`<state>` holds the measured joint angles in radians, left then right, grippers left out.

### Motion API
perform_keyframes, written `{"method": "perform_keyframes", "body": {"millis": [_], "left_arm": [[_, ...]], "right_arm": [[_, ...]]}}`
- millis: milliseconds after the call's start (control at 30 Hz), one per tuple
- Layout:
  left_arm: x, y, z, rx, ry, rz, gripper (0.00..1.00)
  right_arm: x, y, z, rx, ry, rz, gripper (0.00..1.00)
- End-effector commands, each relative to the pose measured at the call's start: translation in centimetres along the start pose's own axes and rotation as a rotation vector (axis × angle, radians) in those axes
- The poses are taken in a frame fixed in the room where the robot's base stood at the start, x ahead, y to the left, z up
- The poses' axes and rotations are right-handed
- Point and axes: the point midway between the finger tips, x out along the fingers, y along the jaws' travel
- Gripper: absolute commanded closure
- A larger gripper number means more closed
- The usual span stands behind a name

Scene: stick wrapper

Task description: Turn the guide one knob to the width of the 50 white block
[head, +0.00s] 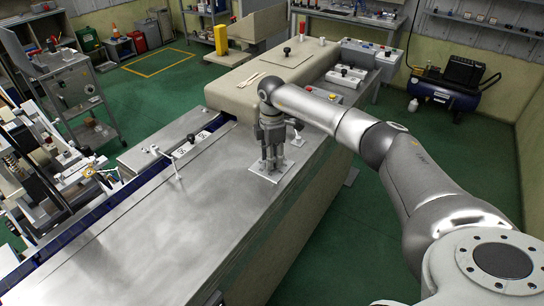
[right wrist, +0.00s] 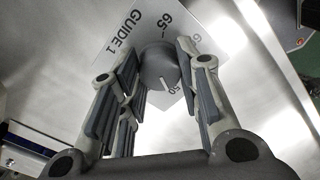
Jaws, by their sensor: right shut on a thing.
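The guide one knob (right wrist: 157,68) is a round grey knob on a white plate lettered "GUIDE 1" (right wrist: 110,45). In the head view the plate (head: 257,169) lies on the steel table top, and the knob is hidden by my gripper. My right gripper (head: 271,163) points straight down over it. In the right wrist view its fingers (right wrist: 160,85) are on both sides of the knob, shut on it. The knob's white pointer line is close to the "50" mark. Two small white blocks (head: 181,150) with dark lettering sit along the conveyor; the lettering is hard to read. My left gripper is out of view.
The steel table top (head: 130,235) is clear in front of the plate. A beige cover (head: 240,97) stands behind it, with wooden sticks on top. A second knob and plate (head: 297,137) show just behind my gripper. Machinery (head: 50,165) fills the left side.

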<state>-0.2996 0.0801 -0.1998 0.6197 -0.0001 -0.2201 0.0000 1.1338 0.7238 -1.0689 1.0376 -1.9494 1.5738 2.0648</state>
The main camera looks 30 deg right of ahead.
Motion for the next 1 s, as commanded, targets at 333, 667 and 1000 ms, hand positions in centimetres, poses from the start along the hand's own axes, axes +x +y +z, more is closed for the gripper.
{"method": "perform_keyframes", "body": {"millis": [333, 667, 1000], "left_arm": [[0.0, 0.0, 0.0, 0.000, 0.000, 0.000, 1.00], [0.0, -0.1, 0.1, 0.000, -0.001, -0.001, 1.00], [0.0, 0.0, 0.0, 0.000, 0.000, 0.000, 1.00]], "right_arm": [[-0.1, 0.1, 0.0, 0.000, 0.000, 0.003, 0.46], [-1.6, 0.1, 0.0, -0.001, 0.001, 0.004, 0.46], [-8.6, 0.2, 0.0, 0.000, 0.001, 0.006, 0.46]]}}
